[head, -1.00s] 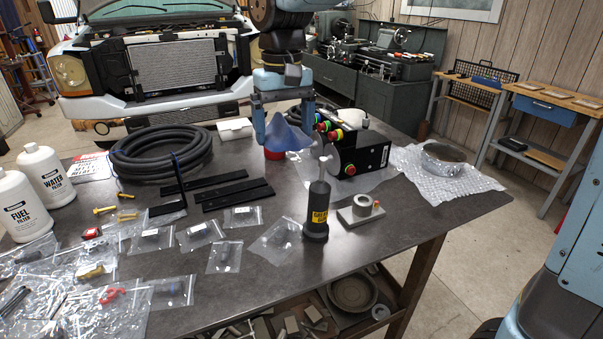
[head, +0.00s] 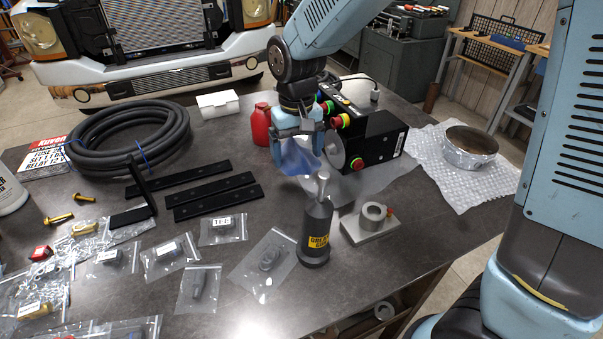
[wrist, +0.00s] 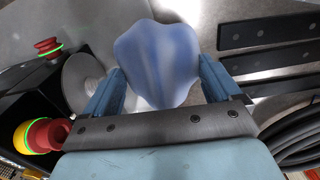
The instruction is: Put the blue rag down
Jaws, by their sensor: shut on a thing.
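The blue rag (head: 296,158) hangs from my gripper (head: 298,138) in the head view, low over the table (head: 250,215). In the wrist view the bunched rag (wrist: 157,62) sits between the two fingers of my gripper (wrist: 160,88), which is shut on it. I cannot tell whether the rag's lower end touches the table or the clear plastic sheet (head: 370,184) there.
A black machine with a grinding disc and red buttons (head: 378,140) stands close right of the gripper. A red bottle (head: 262,125) is just left and behind. A grease bottle (head: 317,225) and a grey block with a ring (head: 368,225) stand in front. Black bars (head: 218,201) lie left.

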